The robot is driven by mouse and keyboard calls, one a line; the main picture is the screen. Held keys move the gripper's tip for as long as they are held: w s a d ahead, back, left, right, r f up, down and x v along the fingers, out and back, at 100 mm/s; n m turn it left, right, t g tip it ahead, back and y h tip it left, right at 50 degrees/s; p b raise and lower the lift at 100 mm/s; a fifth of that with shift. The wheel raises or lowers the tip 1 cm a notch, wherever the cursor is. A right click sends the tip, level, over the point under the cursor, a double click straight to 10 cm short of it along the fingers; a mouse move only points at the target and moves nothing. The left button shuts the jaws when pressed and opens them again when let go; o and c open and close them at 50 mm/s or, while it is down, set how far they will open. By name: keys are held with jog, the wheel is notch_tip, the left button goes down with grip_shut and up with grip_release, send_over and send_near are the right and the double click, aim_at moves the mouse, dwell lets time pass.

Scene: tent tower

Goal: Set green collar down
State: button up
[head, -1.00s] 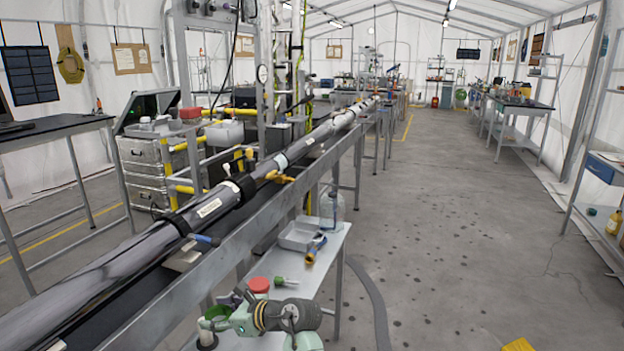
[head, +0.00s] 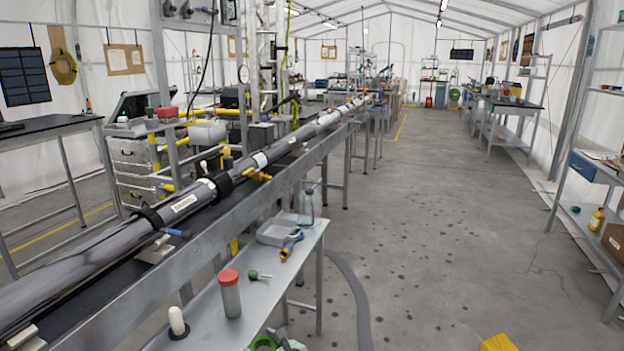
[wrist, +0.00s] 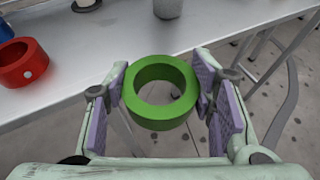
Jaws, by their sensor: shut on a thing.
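The green collar (wrist: 158,118) is a thick ring held between the two finger pads of my gripper (wrist: 161,80) in the wrist view. The jaws press on its left and right sides, with its hole facing the camera. Floor shows through and below the hole, just off the near edge of the grey metal shelf (wrist: 110,65). In the head view the collar (head: 263,343) and my gripper (head: 285,344) are at the bottom edge, partly cut off, beside the shelf's near edge (head: 215,335).
A red collar (wrist: 24,66) lies on the shelf at left in the wrist view. On the shelf in the head view stand a red-capped grey cylinder (head: 230,297), a white-topped peg (head: 177,322), a green-knobbed item (head: 257,275) and a grey tray (head: 275,233). The shelf has bare space between them.

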jog(key=s+d+f+m+t+h, duration=0.3)
jog(key=s+d+f+m+h, duration=0.35)
jog(key=d, duration=0.65)
notch_tip(320, 180, down, 9)
jog(key=n+y+b, duration=0.1)
jog(key=b, duration=0.6)
jog(key=shift+a, duration=0.4)
jog(key=shift+s+r+n, duration=0.1)
jog(key=shift+r+n, duration=0.1)
jog(key=shift+n, duration=0.05)
